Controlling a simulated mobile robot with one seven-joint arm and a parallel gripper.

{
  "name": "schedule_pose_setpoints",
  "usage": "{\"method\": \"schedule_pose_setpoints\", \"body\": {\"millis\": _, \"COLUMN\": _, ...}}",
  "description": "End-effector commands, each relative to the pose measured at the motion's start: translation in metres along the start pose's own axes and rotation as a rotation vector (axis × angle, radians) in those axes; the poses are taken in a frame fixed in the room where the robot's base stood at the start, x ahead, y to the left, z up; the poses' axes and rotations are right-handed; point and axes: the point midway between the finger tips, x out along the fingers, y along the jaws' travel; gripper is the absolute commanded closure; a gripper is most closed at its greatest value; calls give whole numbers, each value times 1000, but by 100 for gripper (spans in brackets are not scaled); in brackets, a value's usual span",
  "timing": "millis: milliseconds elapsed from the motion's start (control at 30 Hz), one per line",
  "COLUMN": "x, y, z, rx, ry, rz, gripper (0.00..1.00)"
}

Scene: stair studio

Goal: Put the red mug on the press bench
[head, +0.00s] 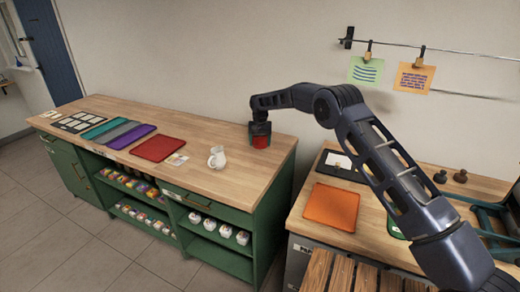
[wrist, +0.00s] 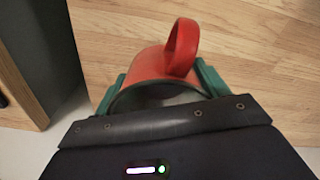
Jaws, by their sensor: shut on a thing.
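The red mug (head: 260,142) is at the right end of the long green-fronted bench (head: 226,183). My gripper (head: 260,128) is above it and shut on it. In the wrist view the red mug (wrist: 150,66) sits between my two green fingers, its handle pointing up in the picture. Wood surface shows behind it; I cannot tell whether the mug touches the wood. A second wooden bench (head: 299,212) stands at the right, with an orange mat and a dark tray on it. Nothing in view names either one as the press bench.
A white jug (head: 217,157) stands left of the mug. A red mat (head: 158,149) and several coloured mats lie further left. On the right bench are the orange mat (head: 331,206), the dark tray (head: 340,172) and dark knobs (head: 460,176). A gap separates the benches.

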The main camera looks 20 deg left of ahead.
Motion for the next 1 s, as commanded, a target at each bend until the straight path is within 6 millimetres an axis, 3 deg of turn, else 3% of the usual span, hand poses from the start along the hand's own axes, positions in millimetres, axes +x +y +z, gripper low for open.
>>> {"method": "schedule_pose_setpoints", "body": {"millis": 400, "x": 38, "y": 0, "z": 0, "rx": 0, "ry": -1, "rz": 0, "gripper": 54}}
{"method": "schedule_pose_setpoints", "body": {"millis": 900, "x": 45, "y": 0, "z": 0, "rx": 0, "ry": -1, "rz": 0, "gripper": 54}}
{"method": "schedule_pose_setpoints", "body": {"millis": 933, "x": 45, "y": 0, "z": 0, "rx": 0, "ry": -1, "rz": 0, "gripper": 23}}
{"method": "schedule_pose_setpoints", "body": {"millis": 1000, "x": 45, "y": 0, "z": 0, "rx": 0, "ry": -1, "rz": 0, "gripper": 9}}
